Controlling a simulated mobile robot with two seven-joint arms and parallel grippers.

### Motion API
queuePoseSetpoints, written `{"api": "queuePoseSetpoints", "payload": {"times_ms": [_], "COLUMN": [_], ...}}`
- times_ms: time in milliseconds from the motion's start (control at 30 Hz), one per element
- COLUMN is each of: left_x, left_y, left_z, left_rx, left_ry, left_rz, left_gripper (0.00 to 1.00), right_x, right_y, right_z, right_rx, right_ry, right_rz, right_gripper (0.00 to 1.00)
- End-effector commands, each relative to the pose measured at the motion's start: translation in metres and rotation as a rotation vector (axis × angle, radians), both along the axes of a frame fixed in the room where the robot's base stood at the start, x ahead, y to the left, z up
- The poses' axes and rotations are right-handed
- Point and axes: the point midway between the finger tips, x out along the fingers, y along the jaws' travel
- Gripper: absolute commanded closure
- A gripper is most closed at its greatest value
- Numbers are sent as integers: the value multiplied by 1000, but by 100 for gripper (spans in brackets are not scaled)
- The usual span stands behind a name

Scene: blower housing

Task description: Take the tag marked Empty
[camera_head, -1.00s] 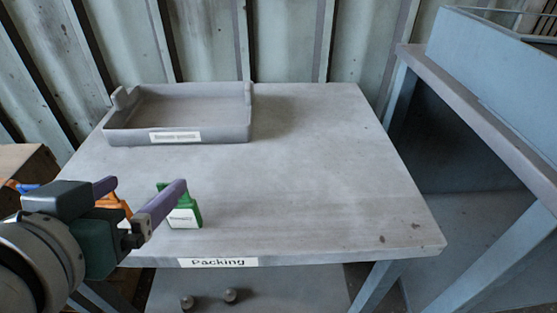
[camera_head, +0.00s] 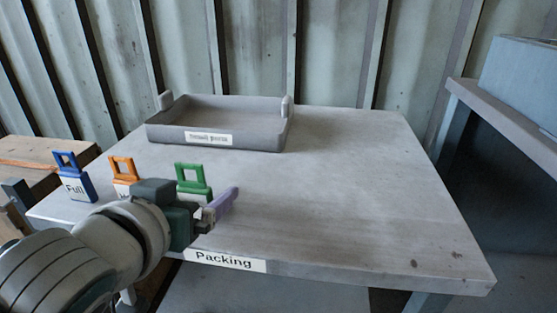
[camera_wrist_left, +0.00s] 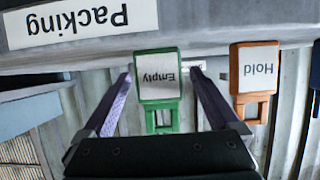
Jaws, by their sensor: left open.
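The green tag marked Empty (camera_wrist_left: 158,75) stands between the two fingers of my left gripper (camera_wrist_left: 161,76) in the left wrist view, where its writing is upside down. The gripper is open, one finger on each side of the tag, with a gap visible at the sides. In the head view the green tag (camera_head: 193,180) stands near the table's front edge, its lower part hidden behind my left gripper (camera_head: 214,207). My right gripper is not in view.
An orange tag marked Hold (camera_wrist_left: 256,70) stands beside the green one; in the head view it (camera_head: 123,174) is partly covered by my arm. A blue tag marked Full (camera_head: 75,182) is farther left. A grey tray (camera_head: 265,138) sits at the back of the table (camera_head: 370,200). The table's right side is clear.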

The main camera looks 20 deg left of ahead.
Motion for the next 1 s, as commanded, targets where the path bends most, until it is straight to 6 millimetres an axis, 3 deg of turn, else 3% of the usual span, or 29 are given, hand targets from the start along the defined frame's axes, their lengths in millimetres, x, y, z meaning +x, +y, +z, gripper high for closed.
{"api": "queuePoseSetpoints", "payload": {"times_ms": [133,400,1000], "left_x": [17,20,20], "left_y": [4,5,5], "left_z": [-9,-9,-9], "left_rx": [1,-1,-1], "left_ry": [-1,1,1], "left_rz": [-1,-1,-1], "left_gripper": [5,5,71], "right_x": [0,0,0], "right_y": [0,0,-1], "right_z": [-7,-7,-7], "right_rx": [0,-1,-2], "right_ry": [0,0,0], "right_rz": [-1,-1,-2], "right_gripper": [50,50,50]}}
